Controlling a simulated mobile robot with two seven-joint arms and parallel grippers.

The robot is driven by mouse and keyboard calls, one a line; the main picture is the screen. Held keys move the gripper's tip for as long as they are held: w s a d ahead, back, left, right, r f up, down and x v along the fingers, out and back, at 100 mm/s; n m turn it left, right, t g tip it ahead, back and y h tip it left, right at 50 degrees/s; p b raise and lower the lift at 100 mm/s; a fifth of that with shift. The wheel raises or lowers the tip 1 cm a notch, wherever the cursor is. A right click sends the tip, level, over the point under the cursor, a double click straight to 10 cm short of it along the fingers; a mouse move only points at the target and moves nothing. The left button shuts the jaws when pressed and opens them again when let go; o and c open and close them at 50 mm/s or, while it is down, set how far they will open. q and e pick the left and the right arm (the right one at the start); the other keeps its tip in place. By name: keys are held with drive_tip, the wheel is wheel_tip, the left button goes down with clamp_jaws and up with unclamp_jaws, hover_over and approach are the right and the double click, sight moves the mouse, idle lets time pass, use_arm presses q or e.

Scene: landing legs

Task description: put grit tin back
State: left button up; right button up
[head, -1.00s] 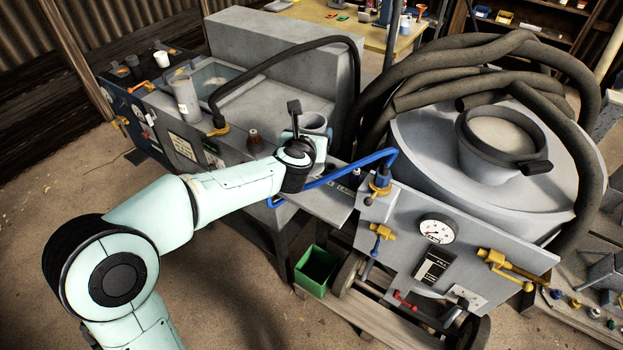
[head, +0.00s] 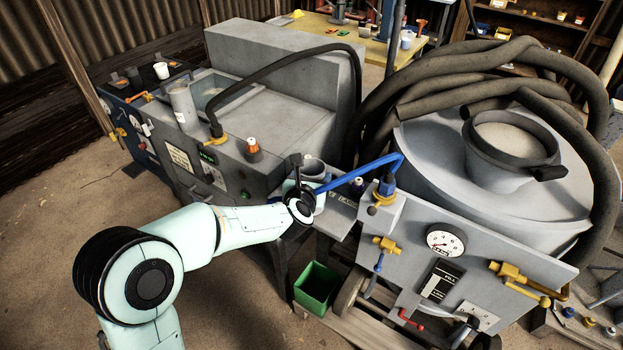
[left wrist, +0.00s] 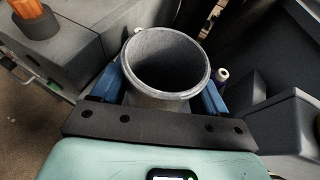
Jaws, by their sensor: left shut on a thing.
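The grit tin (head: 313,170) appears to be the grey, open-topped round tin in my left gripper (head: 306,190). In the left wrist view my left gripper (left wrist: 160,92) has its blue fingers on both sides of the tin (left wrist: 165,62). The tin looks upright and its inside is dark grey; I see no contents. In the head view it is at the narrow grey shelf (head: 342,216) between the cabinet and the round pot. My arm hides its lower part, so I cannot tell whether it touches the shelf. My right gripper is not in view.
A dark bottle (head: 357,186) stands on the shelf, right of the tin, near a blue hose (head: 352,177). An orange-capped knob (head: 253,148) is on the grey cabinet (head: 270,115) at left. The pot's gauge panel (head: 410,262) is at right. A green bin (head: 317,287) sits below.

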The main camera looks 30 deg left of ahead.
use_arm(q)
drive_tip(key=o, duration=1.7)
